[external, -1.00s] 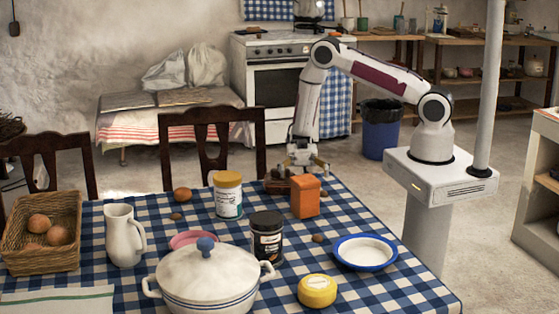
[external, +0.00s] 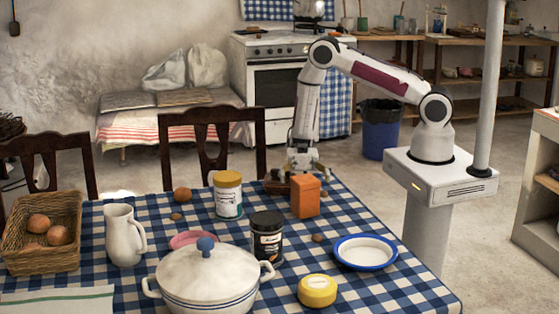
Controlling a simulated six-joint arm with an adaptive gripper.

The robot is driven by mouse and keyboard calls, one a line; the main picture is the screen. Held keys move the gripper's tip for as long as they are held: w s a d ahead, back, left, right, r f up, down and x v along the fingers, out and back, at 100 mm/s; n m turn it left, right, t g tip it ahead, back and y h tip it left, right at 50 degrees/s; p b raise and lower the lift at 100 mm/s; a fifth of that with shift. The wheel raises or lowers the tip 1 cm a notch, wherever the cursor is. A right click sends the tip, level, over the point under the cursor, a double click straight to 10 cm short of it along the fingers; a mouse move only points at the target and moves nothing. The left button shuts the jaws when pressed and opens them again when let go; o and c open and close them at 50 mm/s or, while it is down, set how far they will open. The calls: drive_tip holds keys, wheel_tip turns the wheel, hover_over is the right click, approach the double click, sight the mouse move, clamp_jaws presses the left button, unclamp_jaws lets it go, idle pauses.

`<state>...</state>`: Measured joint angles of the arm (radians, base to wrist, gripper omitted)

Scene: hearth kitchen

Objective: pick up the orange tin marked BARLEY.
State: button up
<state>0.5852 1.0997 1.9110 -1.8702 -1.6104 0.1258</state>
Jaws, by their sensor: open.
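The orange tin (external: 305,198) stands upright on the blue checked tablecloth near the table's back right edge. No marking on it can be read from here. My gripper (external: 307,170) points down just behind and above the tin, near its top. It is open. Part of the fingers is hidden behind the tin, and I cannot tell whether they touch it.
A brown object (external: 277,183) lies left of the tin, close to my gripper. A yellow-lidded jar (external: 228,196), a black jar (external: 267,240) and a blue-rimmed dish (external: 365,252) stand around. A white pot (external: 208,280) is in front.

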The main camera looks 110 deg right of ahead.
drive_tip(key=shift+x, duration=1.05)
drive_tip(key=c, duration=2.3)
clamp_jaws()
drive_tip(key=shift+r, duration=0.15)
drive_tip(key=shift+r, duration=4.9)
